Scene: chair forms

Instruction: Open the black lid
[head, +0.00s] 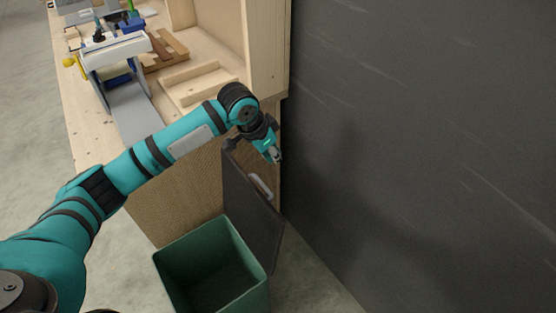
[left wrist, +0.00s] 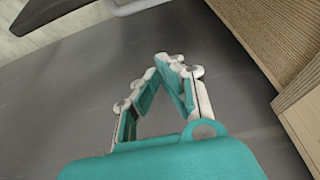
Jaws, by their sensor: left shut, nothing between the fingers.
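The black lid (head: 250,208) stands raised, nearly upright, along the far side of the green bin (head: 238,257), whose inside is open to view. A light grey handle (head: 261,186) sits near the lid's top edge. My left gripper (head: 277,157) is just above the lid's top edge, close to the handle. In the left wrist view the left gripper's fingertips (left wrist: 172,62) meet with nothing between them. A dark panel edge, possibly the lid, shows at that view's upper left. My right gripper is not in view.
A dark wall (head: 420,150) rises close on the right of the bin. A wooden workbench (head: 178,195) stands behind and left, carrying a wooden tray (head: 198,88) and a vise-like device (head: 115,50). Bare floor (head: 25,110) is at left.

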